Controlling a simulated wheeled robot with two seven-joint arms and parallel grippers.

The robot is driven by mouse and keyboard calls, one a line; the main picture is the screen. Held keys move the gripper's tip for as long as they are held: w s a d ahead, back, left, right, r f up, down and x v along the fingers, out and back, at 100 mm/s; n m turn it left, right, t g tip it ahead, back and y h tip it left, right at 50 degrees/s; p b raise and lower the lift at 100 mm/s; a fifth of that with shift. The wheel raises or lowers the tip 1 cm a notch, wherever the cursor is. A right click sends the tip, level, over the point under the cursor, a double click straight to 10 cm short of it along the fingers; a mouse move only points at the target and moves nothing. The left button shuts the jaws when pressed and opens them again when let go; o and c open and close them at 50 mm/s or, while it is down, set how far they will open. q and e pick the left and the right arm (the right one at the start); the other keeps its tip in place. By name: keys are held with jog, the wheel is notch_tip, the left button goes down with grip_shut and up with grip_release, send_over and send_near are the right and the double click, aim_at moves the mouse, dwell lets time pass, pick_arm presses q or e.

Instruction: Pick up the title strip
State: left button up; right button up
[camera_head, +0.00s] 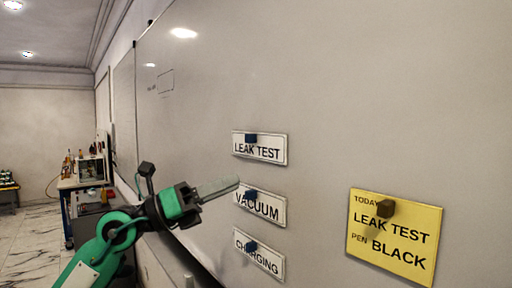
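Three white title strips with black print are on the whiteboard, one above another. LEAK TEST (258,152) is at the top, VACUUM (263,211) in the middle and CHARGING (262,262) at the bottom. Each has a dark blue block on it, such as the LEAK TEST block (251,138). My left gripper (236,183) points right, its grey fingertips just at the upper left corner of the VACUUM strip and below LEAK TEST. The fingers overlap in this view, so their opening and their distance from the board cannot be told. My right gripper is out of view.
A yellow card (393,254) reading TODAY, LEAK TEST, PEN BLACK hangs at the right under a brown block (385,208). A bench (82,181) with equipment stands far left along the wall.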

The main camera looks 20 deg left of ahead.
pick_arm(q)
jog(key=a+r+t+y, duration=0.4)
jog(key=a+r+y, duration=0.3)
jog(key=a+y, duration=0.1)
jog(key=p, duration=0.4)
send_near(246, 140)
jog(key=x, duration=0.4)
jog(key=shift+w+d+m+p, duration=0.15)
jog(key=shift+d+m+p, duration=0.2)
jog(key=shift+p, duration=0.2)
jog(key=p+x, duration=0.3)
jog(key=shift+w+r, duration=0.3)
jog(key=shift+w, duration=0.05)
jog(key=shift+w+d+f, duration=0.2)
jog(key=shift+w+d, duration=0.15)
jog(key=c, duration=0.7)
grip_shut()
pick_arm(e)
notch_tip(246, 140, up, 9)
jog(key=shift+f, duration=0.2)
